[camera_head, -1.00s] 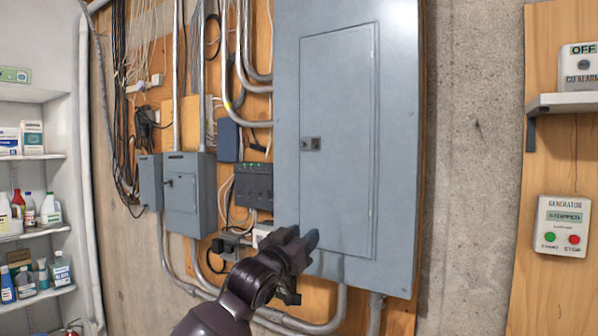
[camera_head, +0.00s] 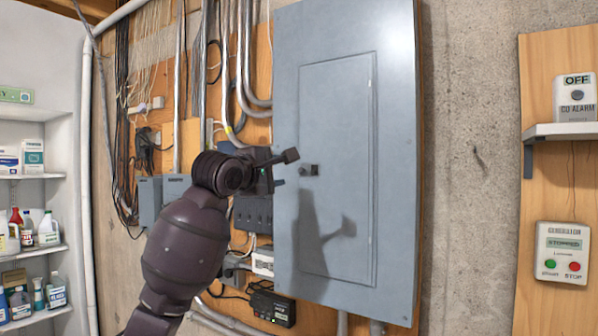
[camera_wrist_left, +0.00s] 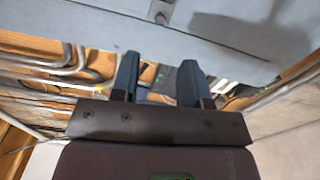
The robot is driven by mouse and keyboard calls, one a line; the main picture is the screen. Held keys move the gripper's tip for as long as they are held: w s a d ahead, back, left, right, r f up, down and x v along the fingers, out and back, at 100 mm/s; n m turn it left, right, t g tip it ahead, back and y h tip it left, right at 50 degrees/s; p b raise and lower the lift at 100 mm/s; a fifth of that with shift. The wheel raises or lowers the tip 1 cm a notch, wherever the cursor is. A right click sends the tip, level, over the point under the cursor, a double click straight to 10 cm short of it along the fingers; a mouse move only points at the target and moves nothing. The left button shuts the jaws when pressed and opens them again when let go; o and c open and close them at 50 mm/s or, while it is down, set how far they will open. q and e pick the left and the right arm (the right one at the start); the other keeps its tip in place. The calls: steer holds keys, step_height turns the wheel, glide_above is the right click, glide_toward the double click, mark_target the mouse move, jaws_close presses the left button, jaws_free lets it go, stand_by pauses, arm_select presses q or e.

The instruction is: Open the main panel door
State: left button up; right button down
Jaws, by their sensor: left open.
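The main panel door (camera_head: 340,220) is a tall grey door, shut flush in the large grey panel box (camera_head: 398,150). Its small dark latch (camera_head: 308,170) sits at the door's left edge. My left gripper (camera_head: 285,169) is open and empty, just left of the latch and apart from it, and casts a shadow on the door. In the left wrist view the two blue-grey fingers (camera_wrist_left: 158,78) are spread, with the grey panel face and a small latch (camera_wrist_left: 160,18) beyond them. My right gripper is not in view.
Conduits (camera_head: 250,60) and small grey boxes (camera_head: 150,200) crowd the wall left of the panel. A black device (camera_head: 272,305) sits below. A shelf with bottles (camera_head: 40,235) stands at far left.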

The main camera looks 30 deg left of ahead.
mark_target(300, 171)
arm_select(q)
steer(key=w+p, duration=0.2)
steer(key=w, duration=0.7)
steer(key=shift+d+p, duration=0.15)
steer(key=shift+p, duration=0.15)
steer(key=shift+w, duration=0.9)
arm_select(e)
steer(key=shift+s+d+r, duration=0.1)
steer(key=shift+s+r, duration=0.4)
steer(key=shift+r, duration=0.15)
arm_select(q)
steer(key=shift+c, duration=0.2)
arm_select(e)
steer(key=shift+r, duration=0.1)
arm_select(q)
jaws_close()
